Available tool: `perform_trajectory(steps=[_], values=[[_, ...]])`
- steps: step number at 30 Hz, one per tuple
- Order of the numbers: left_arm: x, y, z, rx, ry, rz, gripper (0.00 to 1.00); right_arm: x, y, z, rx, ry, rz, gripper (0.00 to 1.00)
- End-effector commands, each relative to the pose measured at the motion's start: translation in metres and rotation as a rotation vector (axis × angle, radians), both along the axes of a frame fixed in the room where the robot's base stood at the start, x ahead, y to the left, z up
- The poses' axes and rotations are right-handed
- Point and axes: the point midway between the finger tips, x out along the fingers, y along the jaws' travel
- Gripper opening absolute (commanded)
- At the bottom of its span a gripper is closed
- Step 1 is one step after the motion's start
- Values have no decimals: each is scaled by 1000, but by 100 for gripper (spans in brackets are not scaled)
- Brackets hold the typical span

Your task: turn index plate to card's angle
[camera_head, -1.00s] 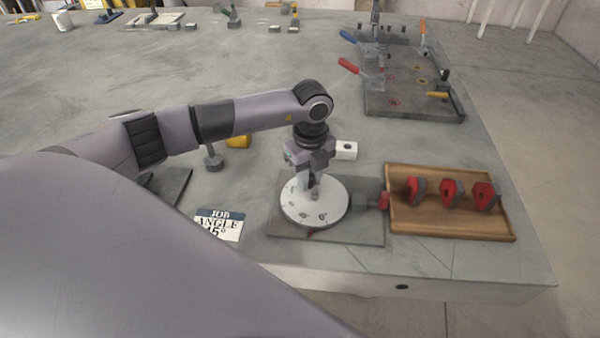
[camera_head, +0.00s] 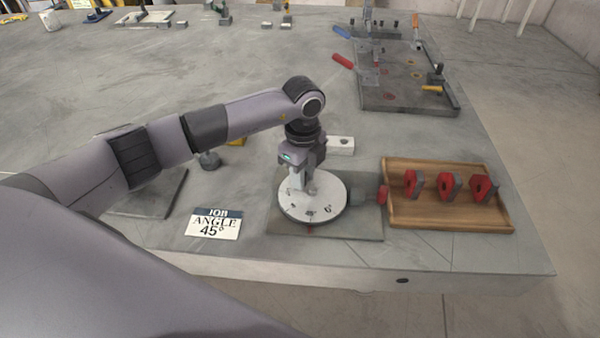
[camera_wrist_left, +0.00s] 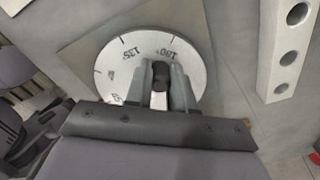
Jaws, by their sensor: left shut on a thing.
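The index plate (camera_head: 325,208) is a pale round disc with dark angle marks, on a grey base plate (camera_head: 365,223) near the table's front edge. In the left wrist view, the plate (camera_wrist_left: 200,60) shows 135° and 180° marks, with another mark partly hidden by the gripper. My left gripper (camera_head: 308,190) points down over the plate and is shut on its upright dark-topped handle (camera_wrist_left: 160,72). The job card (camera_head: 213,223) lies left of the plate and reads "JOB ANGLE 45°". A red-ended knob (camera_head: 383,195) sticks out at the plate's right. My right gripper is not in view.
A wooden tray (camera_head: 440,219) with several red and grey pieces stands right of the base plate. A pale block with holes (camera_head: 340,145) lies behind the plate. A clamp fixture board (camera_head: 400,99) stands at the back right.

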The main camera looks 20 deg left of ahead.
Motion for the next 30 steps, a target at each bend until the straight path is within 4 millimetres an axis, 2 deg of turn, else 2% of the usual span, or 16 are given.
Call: perform_trajectory(steps=[2,3,5,6,14,17,24,30], values=[[0,0,1,0,0,-1,0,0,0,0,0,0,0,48],[0,0,1,0,0,-1,26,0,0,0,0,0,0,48],[0,0,1,0,0,-1,46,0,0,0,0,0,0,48],[0,0,1,0,0,-1,48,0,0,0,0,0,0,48],[0,0,1,0,-1,-1,48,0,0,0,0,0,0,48],[1,0,8,0,-2,-1,48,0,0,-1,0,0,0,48],[1,0,46,-1,-5,-2,48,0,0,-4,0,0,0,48],[0,0,68,0,-2,-1,48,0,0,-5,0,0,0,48]])
